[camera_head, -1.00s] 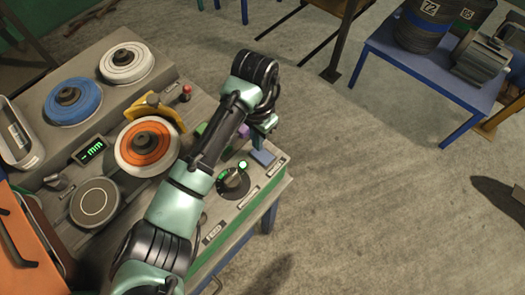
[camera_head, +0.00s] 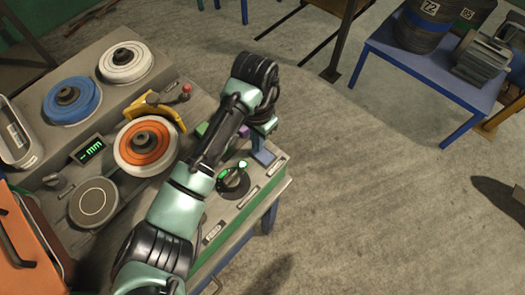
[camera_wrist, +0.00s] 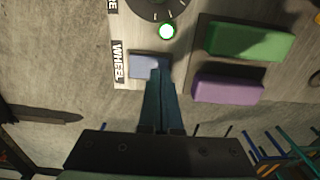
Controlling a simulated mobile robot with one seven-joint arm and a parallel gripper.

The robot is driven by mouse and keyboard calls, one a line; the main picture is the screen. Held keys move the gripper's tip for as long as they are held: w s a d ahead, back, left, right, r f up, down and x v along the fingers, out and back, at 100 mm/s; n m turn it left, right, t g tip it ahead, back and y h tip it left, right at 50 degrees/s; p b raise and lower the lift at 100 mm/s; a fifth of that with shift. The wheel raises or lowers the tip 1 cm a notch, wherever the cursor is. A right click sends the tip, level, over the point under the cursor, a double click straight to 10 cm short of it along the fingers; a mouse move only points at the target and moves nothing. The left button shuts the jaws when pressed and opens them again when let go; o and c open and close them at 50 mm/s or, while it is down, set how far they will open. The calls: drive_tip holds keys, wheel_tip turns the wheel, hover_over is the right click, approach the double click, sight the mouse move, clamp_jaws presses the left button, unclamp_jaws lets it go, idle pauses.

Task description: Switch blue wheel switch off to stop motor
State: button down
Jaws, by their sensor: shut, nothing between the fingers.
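The blue wheel switch (camera_wrist: 146,64) is a flat blue square beside the WHEEL label in the wrist view. It also shows in the head view (camera_head: 264,157), at the right end of the control panel. My gripper (camera_wrist: 160,72) is shut and empty, its fingertips over the right part of the switch and hiding some of it. I cannot tell whether they touch it. In the head view my gripper (camera_head: 257,143) is just above the switch, partly behind my arm. A round lamp (camera_wrist: 167,31) beside the switch glows green.
A dark dial (camera_head: 233,180) is left of the switch. Green (camera_wrist: 250,41) and purple (camera_wrist: 228,88) blocks lie right of it in the wrist view. Open floor lies right of the panel.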

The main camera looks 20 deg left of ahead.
drive_tip(key=shift+f+b, duration=0.3)
drive_tip(key=shift+f, duration=0.3)
drive_tip(key=shift+r, duration=0.1)
wheel_tip(320, 180, up, 7)
drive_tip(key=p, duration=0.7)
idle(0.7)
